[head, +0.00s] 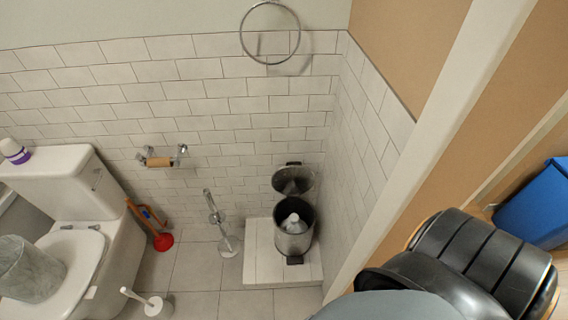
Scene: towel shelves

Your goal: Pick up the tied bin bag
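A pale grey-white bag (294,224) with a gathered, peaked top sits inside a small metal pedal bin (292,242). The bin's round lid (293,180) is raised, leaning back toward the tiled wall. The bag's lower part is hidden by the bin's wall. The bin stands on a low white platform (262,262) in the corner. Neither of my grippers can be made out in the head view. A large black, rounded part of my own body fills the lower right.
A toilet (65,180) stands at left with a grey, translucent bin-like container (30,270) over its seat. A red plunger (163,241), a toilet-roll stand (214,208) and a white brush holder (155,306) stand on the floor. A blue container (535,205) is beyond the right-hand wall. Floor before the platform is clear.

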